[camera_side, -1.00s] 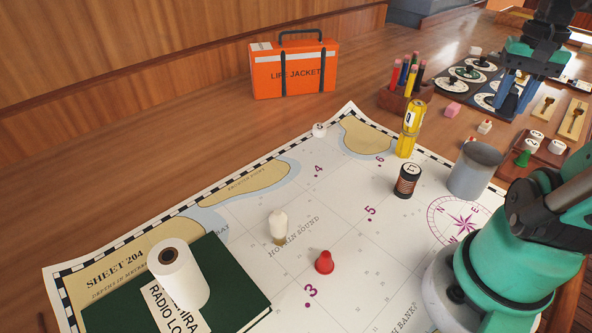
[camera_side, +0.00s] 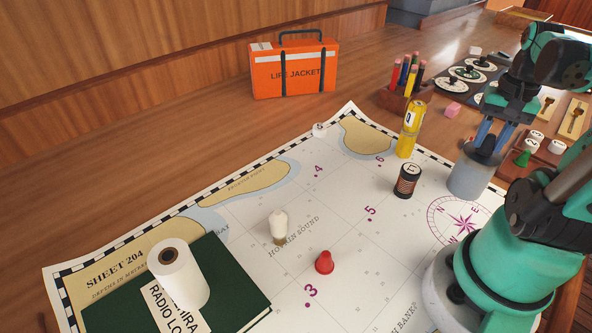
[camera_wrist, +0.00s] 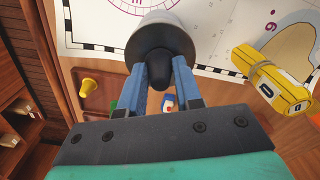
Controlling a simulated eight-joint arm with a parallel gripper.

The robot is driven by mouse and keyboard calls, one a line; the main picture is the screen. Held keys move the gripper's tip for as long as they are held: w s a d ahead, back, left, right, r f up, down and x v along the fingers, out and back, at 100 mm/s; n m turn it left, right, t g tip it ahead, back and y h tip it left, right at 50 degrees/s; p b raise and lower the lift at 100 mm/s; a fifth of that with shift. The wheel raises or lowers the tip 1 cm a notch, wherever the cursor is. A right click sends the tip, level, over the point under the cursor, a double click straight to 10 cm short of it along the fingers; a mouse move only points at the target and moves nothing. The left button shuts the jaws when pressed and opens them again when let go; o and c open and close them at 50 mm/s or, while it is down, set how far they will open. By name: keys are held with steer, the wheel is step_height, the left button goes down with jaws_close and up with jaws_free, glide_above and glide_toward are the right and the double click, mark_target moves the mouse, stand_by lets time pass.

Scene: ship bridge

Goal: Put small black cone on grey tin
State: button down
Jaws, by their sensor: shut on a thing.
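The grey tin (camera_side: 468,181) stands upright on the right part of the chart, beside the compass rose. My gripper (camera_side: 487,140) points down over its top, with its two blue fingers shut on the small black cone (camera_side: 485,155). The cone is at the tin's top; I cannot tell whether it touches or hangs just above. In the wrist view the black cone (camera_wrist: 160,68) sits between the fingertips (camera_wrist: 165,75), in line with the grey tin (camera_wrist: 160,18) behind it. The fingers partly hide the cone.
A black striped tin (camera_side: 407,181) and a yellow canister (camera_side: 410,130) stand left of the grey tin. A red cone (camera_side: 324,263) and a white bulb-shaped piece (camera_side: 278,225) stand on the chart. A green cone (camera_side: 522,158) is to the right. The chart's middle is mostly clear.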

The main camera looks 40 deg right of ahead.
mark_target(493, 135)
steer(key=shift+f, duration=0.1)
steer(key=c, duration=0.6)
jaws_free()
step_height(493, 135, up, 12)
steer(key=w+a+f+n+t, duration=0.3)
steer(key=w+a+n, duration=0.3)
steer(key=a, duration=0.4)
steer(key=w+a+f+n+t, duration=0.4)
steer(key=w+a+n, duration=0.3)
steer(key=w+a, duration=0.2)
steer(key=shift+a+f, duration=0.5)
steer(key=shift+a, duration=0.5)
steer(key=shift+w, duration=0.1)
